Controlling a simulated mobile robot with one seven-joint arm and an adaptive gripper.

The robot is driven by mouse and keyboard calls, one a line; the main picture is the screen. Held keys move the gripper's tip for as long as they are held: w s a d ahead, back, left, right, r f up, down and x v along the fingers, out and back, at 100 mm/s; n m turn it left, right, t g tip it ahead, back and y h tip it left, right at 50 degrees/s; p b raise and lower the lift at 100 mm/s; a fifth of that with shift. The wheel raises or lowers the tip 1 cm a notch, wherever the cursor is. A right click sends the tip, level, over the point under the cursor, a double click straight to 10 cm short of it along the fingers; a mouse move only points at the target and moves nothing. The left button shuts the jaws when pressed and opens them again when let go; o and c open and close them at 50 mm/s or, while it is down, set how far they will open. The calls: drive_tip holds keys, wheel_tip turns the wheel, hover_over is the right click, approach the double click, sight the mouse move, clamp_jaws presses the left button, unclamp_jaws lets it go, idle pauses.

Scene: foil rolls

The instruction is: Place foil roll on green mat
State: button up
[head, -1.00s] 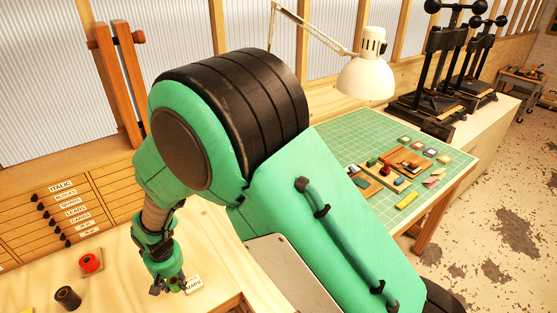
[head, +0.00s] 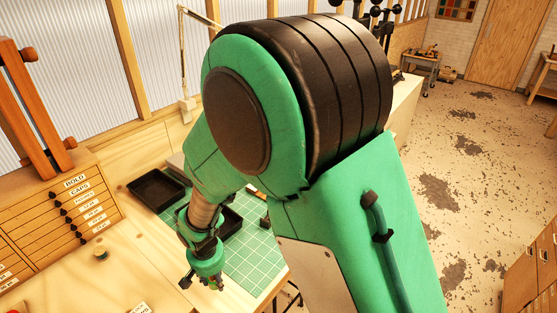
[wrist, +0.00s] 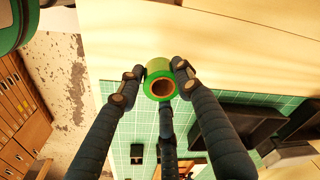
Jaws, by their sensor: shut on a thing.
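A green foil roll (wrist: 158,67) with a brown hollow core is between the fingertips of my gripper (wrist: 158,74) in the wrist view. The gripper is shut on it, with its open end facing the camera. In the head view my gripper (head: 203,279) is low, by the left edge of the green mat (head: 252,262); the roll is hard to make out there. The gridded mat also shows in the wrist view (wrist: 138,122), just below the roll in the picture. My arm hides part of the mat in the head view.
A black tray (head: 157,189) lies at the mat's far left, and another (head: 229,224) is partly behind my arm. Labelled drawers (head: 62,215) stand at left. The mat's near part is clear.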

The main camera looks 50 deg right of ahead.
drive_tip(key=s+d+m, duration=0.1)
drive_tip(key=s+d, duration=0.1)
drive_tip(key=s, duration=0.1)
drive_tip(key=s+d+m, duration=0.2)
drive_tip(key=s+d, duration=0.1)
drive_tip(key=s, duration=0.1)
drive_tip(key=s+d+m, duration=0.1)
drive_tip(key=s+d, duration=0.1)
drive_tip(key=s, duration=0.2)
drive_tip(key=shift+d+f+m, duration=0.2)
drive_tip(key=shift+f+m, duration=0.2)
drive_tip(key=shift+s+d+m, duration=0.3)
drive_tip(key=shift+s+m, duration=0.1)
drive_tip(key=shift+s, duration=0.35)
drive_tip(key=shift+w+f, duration=0.1)
drive_tip(key=shift+w, duration=0.05)
hover_over(246, 260)
drive_tip(key=shift+a+f+b, duration=0.15)
drive_tip(key=shift+f+b, duration=0.25)
drive_tip(key=shift+f, duration=0.3)
drive_tip(key=shift+f, duration=1.75)
drive_tip(key=shift+f+b, duration=0.15)
drive_tip(key=shift+b, duration=0.15)
drive_tip(key=o, duration=1.2)
drive_tip(key=shift+c, duration=0.2)
